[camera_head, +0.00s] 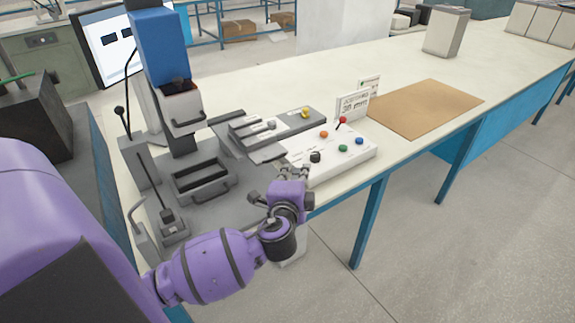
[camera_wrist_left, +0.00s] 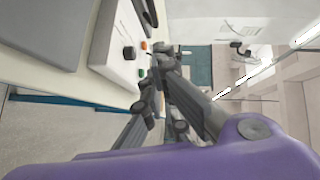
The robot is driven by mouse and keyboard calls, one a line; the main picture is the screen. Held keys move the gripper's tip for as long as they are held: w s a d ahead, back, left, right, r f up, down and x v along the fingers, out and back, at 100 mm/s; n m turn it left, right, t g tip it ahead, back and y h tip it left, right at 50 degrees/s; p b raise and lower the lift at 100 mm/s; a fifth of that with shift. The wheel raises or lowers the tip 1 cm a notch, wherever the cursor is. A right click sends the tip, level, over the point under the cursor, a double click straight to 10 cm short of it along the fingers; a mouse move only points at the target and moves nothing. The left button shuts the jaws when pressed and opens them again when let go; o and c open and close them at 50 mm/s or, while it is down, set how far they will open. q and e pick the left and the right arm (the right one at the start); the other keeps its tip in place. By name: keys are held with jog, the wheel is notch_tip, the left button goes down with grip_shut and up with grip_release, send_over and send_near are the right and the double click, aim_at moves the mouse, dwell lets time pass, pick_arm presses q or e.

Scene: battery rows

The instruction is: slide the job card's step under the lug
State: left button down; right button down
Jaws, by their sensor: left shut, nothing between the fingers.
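A small printed white card (camera_head: 352,105) stands upright behind the white control box (camera_head: 345,163), with a second card (camera_head: 370,83) with a green mark just behind it. Their print is too small to read. A grey fixture plate (camera_head: 285,123) with raised dark bars and a yellow piece (camera_head: 305,113) lies left of the cards; I cannot tell which part is the lug. My left gripper (camera_head: 291,172) is shut and empty at the control box's front left corner, near its black knob (camera_head: 315,157). The wrist view shows the gripper (camera_wrist_left: 168,68) beside the box (camera_wrist_left: 113,45). My right gripper is not in view.
A brown mat (camera_head: 425,108) lies right of the cards. The white bench (camera_head: 375,62) is mostly clear behind.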

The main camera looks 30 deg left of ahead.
aim_at(283, 155)
pick_arm(q)
jog(key=shift+w+a+f, duration=0.15)
jog(key=shift+w+a, duration=0.2)
jog(key=shift+a, duration=0.3)
jog(key=shift+w+a+f, duration=0.2)
jog(key=shift+w+a, duration=0.15)
jog(key=shift+a, duration=0.3)
jog(key=shift+w+a+f, duration=0.15)
jog(key=shift+w+a, duration=0.2)
jog(key=shift+a, duration=0.3)
jog(key=a, duration=0.1)
jog(key=w+a, duration=0.1)
jog(key=shift+a, duration=0.35)
jog(key=shift+w+a, duration=0.1)
jog(key=shift+a, duration=0.15)
jog(key=shift+d, duration=0.1)
